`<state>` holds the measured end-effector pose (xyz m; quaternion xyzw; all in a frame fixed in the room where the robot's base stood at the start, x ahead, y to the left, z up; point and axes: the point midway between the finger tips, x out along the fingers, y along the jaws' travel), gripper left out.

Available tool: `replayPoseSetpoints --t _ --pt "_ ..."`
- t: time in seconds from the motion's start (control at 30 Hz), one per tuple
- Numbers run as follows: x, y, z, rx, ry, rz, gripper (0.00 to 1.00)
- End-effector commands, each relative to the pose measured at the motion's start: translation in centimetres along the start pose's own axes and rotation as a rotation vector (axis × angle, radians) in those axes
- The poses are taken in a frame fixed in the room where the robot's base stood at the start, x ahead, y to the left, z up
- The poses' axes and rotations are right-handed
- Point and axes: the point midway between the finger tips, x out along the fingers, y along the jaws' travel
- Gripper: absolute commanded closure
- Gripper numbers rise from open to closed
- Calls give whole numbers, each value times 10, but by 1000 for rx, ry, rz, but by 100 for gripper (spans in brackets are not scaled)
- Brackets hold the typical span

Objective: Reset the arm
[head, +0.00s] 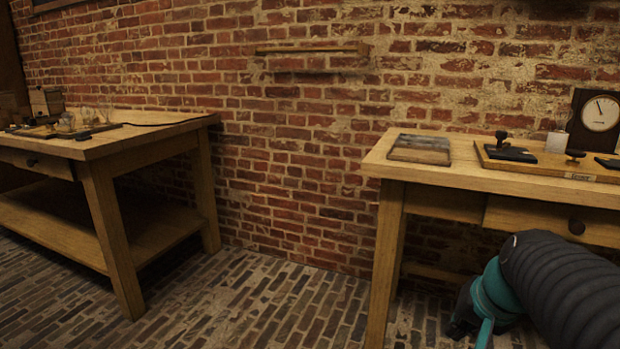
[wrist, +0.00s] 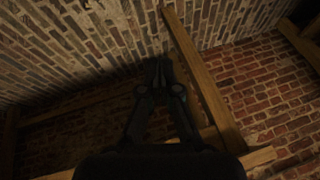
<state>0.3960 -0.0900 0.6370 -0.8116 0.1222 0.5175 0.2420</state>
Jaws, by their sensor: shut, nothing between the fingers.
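My gripper (wrist: 160,66) shows in the wrist view, dark, with its two fingers drawn together and nothing between them. It points at the brick floor and a wooden table leg (wrist: 198,75) close to its right. In the head view, my arm is at the lower right, in front of the right wooden table (head: 480,188).
The right table holds a shallow tray (head: 420,149), a board with dark fittings (head: 545,165) and a dial gauge (head: 597,113). The left table (head: 150,137) holds glass jars (head: 88,115) and a wooden box (head: 46,101). Brick floor (head: 250,300) between the tables is clear.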

Motion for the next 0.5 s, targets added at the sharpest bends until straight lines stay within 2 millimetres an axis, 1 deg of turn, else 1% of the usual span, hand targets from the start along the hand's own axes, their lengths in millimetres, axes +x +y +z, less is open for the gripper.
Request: replayPoseSetpoints --t 0.03,0.1,0.2,0.27,0.33,0.4,0.5 --pt "-13 -4 21 -81 -14 33 100" --pt "-21 -3 48 -188 -26 78 100" --pt "-36 -4 78 -330 -22 118 100" --pt "-44 -8 91 -398 -10 121 100" --pt "-55 -16 102 -455 9 104 100" --pt "-67 -27 107 -495 34 76 100" --pt "-77 -38 110 -532 56 51 100"
